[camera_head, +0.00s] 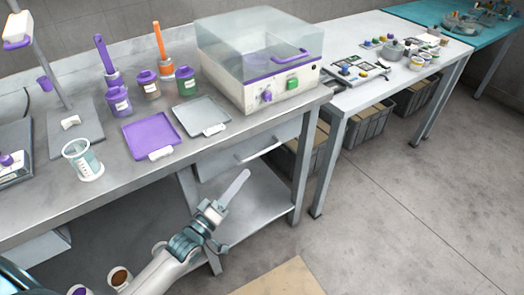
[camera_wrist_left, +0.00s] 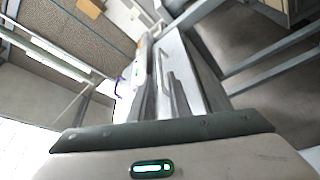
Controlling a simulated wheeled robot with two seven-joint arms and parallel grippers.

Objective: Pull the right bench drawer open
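The right bench drawer (camera_head: 247,149) is a light grey front under the right part of the metal bench, with a long bar handle (camera_head: 264,150). It appears shut, flush under the bench top. My left gripper (camera_head: 236,187) is in front of and below the drawer, apart from the handle. In the left wrist view its two fingers (camera_wrist_left: 164,103) stand apart with nothing between them. The drawer front (camera_wrist_left: 180,65) and its handle (camera_wrist_left: 166,68) show beyond the fingertips. My right gripper is in neither view.
A lower shelf (camera_head: 255,205) and bench legs are near my gripper. Open floor (camera_head: 390,215) lies to the right.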

